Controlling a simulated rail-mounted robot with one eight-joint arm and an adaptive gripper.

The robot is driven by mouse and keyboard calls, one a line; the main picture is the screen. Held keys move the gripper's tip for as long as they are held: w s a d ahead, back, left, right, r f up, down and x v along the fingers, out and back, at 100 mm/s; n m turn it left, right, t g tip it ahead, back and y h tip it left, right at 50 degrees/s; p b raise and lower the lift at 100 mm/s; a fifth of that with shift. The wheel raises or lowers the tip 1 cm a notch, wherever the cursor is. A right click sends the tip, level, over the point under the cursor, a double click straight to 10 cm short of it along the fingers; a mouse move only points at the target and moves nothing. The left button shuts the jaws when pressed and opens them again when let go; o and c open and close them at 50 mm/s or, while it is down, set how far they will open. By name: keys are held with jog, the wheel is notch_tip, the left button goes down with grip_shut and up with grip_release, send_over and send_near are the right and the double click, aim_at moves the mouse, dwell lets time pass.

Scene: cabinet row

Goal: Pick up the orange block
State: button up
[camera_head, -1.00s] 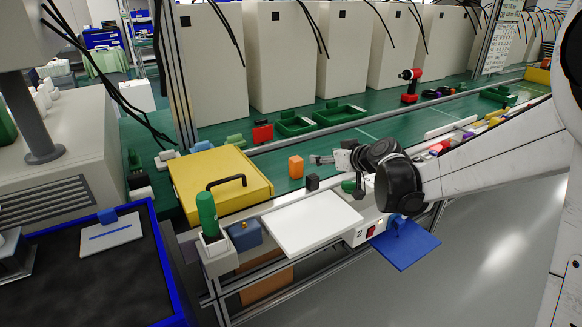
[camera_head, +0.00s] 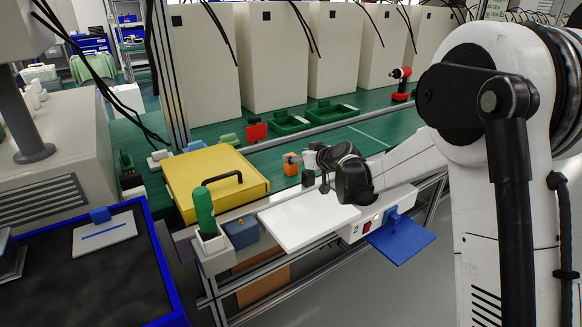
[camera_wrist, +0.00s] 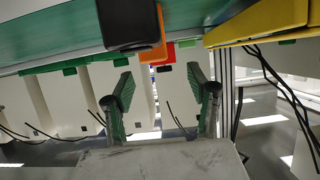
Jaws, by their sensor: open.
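The orange block (camera_head: 291,168) stands on the green bench just right of the yellow case, and its upper part is partly covered by my gripper. My gripper (camera_head: 294,159) is at the block's top in the head view; whether it touches cannot be told. In the wrist view, the orange block (camera_wrist: 158,48) shows behind a dark block (camera_wrist: 130,24), which hides much of it. My gripper's two green-padded fingers (camera_wrist: 161,82) are apart with nothing between them, and the orange block lies beyond their tips in the picture.
The dark block (camera_head: 308,178) stands close to the orange one, on the near side. The yellow case (camera_head: 215,175) is at left. A white board (camera_head: 300,218) lies in front. Green trays (camera_head: 290,121) and a red-black tool (camera_head: 400,85) are behind on the bench.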

jog(key=x, duration=0.1)
jog(key=b+x, duration=0.1)
jog(key=x, duration=0.3)
jog(key=shift+w+d+f+b, duration=0.15)
jog(key=shift+d+f+b, duration=0.1)
jog(key=shift+f+b, duration=0.15)
grip_shut()
jog(key=shift+r, duration=0.1)
